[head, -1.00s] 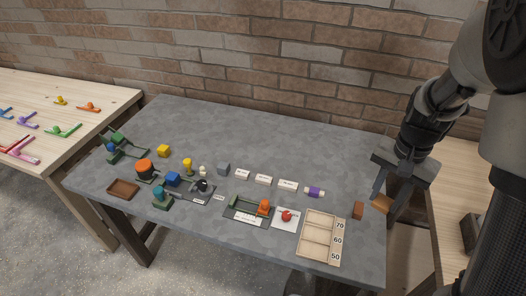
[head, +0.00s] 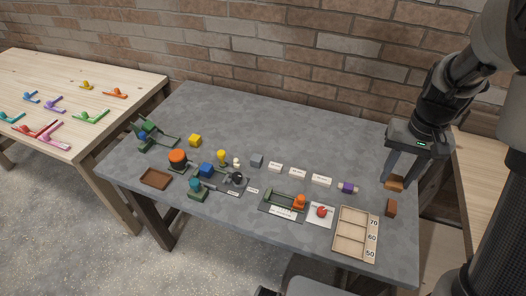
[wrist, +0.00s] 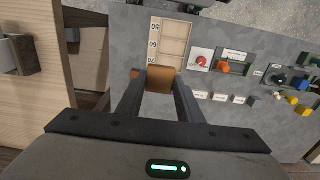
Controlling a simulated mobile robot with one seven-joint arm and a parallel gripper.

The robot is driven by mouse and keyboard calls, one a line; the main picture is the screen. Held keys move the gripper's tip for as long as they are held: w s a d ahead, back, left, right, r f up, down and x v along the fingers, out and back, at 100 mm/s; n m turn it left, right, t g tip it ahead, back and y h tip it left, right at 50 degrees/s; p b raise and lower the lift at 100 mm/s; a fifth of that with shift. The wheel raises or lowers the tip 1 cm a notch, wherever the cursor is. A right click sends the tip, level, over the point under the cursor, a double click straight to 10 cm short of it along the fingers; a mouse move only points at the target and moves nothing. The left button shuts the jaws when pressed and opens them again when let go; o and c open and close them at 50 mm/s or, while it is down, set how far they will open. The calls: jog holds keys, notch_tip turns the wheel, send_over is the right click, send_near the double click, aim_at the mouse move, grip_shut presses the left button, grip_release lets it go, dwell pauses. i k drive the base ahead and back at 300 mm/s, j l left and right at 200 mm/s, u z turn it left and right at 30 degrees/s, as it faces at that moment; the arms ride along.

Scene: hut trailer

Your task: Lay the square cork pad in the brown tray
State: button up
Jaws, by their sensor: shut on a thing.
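The square cork pad (head: 394,185) is an orange-brown piece held between the fingertips of my gripper (head: 397,178), over the right end of the grey table. In the wrist view my gripper (wrist: 160,82) is shut on the pad (wrist: 161,77), which spans the gap between the fingers. The brown tray (head: 155,178) is a small, shallow, empty rectangular tray near the table's front left edge, far to the left of my gripper. I do not make out the tray in the wrist view.
A red-brown block (head: 391,207) stands just in front of the pad. A compartmented wooden tray (head: 351,234) marked 70, 60, 50 lies at the front right. White labels, coloured blocks and small fixtures fill the middle. The back of the grey table (head: 280,120) is clear.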

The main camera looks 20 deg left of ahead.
aim_at(157, 180)
jog(key=j, duration=3.7)
